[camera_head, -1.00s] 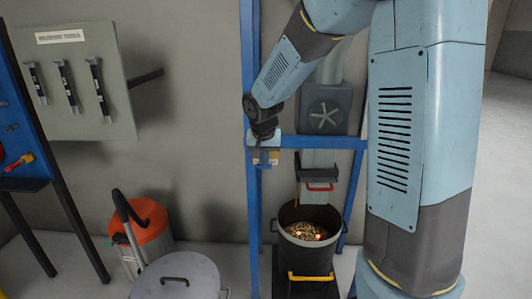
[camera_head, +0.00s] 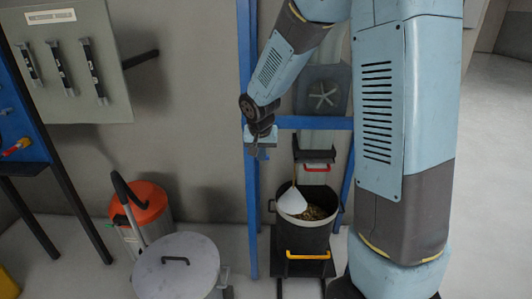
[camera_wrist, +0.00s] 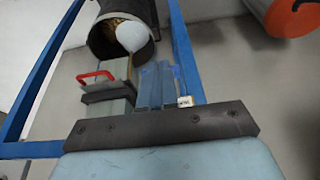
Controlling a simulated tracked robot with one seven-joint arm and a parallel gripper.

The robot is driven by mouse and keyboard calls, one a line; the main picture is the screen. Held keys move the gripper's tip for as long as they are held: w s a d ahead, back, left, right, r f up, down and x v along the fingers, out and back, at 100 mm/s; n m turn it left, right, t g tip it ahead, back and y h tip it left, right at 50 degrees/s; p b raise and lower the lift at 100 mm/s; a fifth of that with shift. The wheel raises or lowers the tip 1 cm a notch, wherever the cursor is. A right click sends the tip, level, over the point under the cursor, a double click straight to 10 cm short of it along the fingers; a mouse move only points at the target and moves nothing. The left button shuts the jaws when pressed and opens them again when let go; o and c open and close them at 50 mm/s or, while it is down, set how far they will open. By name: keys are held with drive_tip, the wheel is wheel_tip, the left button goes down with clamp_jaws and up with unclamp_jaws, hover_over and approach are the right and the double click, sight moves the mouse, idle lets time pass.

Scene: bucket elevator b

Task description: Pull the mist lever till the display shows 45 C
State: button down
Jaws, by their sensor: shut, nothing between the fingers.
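My gripper (camera_head: 262,148) is shut at the blue frame's upright, left of the chute. In the wrist view its blue-grey fingers (camera_wrist: 155,85) are together with nothing between them. A small white tag (camera_wrist: 184,101), which seems to read MIST, sits just right of the fingertips. The lever itself is hard to make out, hidden by the gripper. Brown material (camera_head: 316,212) lies in the bucket. I see no readable temperature display.
The blue frame (camera_head: 252,215) surrounds the work spot. A red-handled gate (camera_head: 316,168) is above the bucket. A grey lidded drum (camera_head: 177,270) and an orange-topped bin (camera_head: 142,205) stand left.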

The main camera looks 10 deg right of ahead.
drive_tip(key=shift+s+f, duration=0.3)
drive_tip(key=s+a+r, duration=0.2)
drive_tip(key=s+r, duration=0.6)
drive_tip(key=r, duration=0.2)
drive_tip(key=shift+s+a, duration=0.15)
drive_tip(key=shift+s, duration=0.05)
idle(1.8)
